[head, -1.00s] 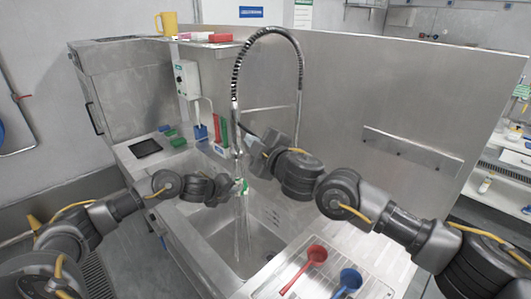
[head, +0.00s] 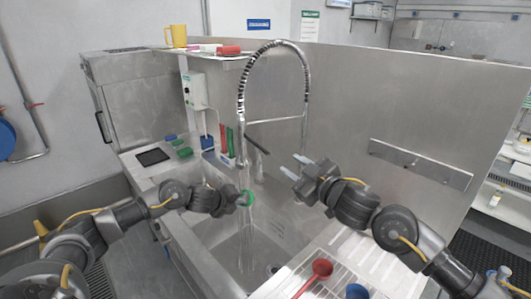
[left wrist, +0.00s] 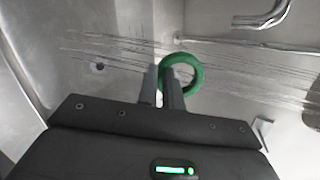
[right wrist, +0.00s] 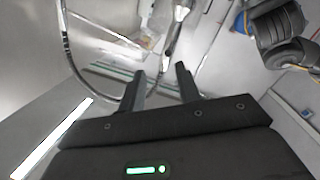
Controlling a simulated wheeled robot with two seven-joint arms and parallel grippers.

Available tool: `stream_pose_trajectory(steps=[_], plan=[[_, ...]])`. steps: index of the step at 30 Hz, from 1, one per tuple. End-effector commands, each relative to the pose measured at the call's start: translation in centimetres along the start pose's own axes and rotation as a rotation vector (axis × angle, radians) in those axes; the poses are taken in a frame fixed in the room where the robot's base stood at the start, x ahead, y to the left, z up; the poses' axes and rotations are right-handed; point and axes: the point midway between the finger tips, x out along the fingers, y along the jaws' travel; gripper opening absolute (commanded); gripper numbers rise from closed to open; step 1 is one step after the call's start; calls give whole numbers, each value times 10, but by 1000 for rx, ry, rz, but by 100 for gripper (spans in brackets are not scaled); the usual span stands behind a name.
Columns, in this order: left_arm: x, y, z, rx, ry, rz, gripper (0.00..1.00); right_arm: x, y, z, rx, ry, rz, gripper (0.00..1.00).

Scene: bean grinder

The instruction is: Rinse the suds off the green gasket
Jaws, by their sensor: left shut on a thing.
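The green gasket (head: 248,197) is a ring held upright over the sink basin (head: 222,236). My left gripper (left wrist: 162,84) is shut on the gasket, which rises beyond its fingertips in the left wrist view (left wrist: 197,77). Water runs from the tap (head: 241,150) in thin streams at the gasket and down into the basin; the streams also cross the left wrist view. I see no clear suds on the ring, but part of it is hidden by the fingers. My right gripper (head: 297,166) is open and empty, right of the tap's dark lever (head: 257,143).
A tall coiled hose (head: 241,85) arches above the basin. A yellow mug (head: 179,36) stands on the shelf. Small coloured blocks lie on the left counter.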

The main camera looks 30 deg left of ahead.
Motion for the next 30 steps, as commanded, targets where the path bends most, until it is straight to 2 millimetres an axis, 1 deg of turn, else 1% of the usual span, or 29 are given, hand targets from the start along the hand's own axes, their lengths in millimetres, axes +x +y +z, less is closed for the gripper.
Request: stream_pose_trajectory(steps=[1, 3, 6, 12, 16, 20, 24, 30], plan=[[0, 0, 0, 0, 0, 0, 0, 0, 3, 3, 77, 17, -16, 33], [0, 0, 0, 0, 0, -1, 0, 0, 4, 2, 174, 46, -44, 33], [0, 0, 0, 0, 0, 0, 0, 0, 0, -2, 264, 73, -81, 33], [0, 0, 0, 0, -1, 0, 0, 0, -2, -5, 317, 84, -98, 33], [0, 0, 0, 0, 0, 0, 0, 7, -3, -6, 315, 83, -97, 33], [0, 0, 0, 0, 0, -1, 0, 25, -5, -8, 314, 83, -97, 33], [0, 0, 0, 0, 0, 0, 0, 52, -7, -10, 313, 82, -97, 33], [0, 0, 0, 0, 0, 0, 0, 84, -9, -14, 312, 82, -96, 33]])
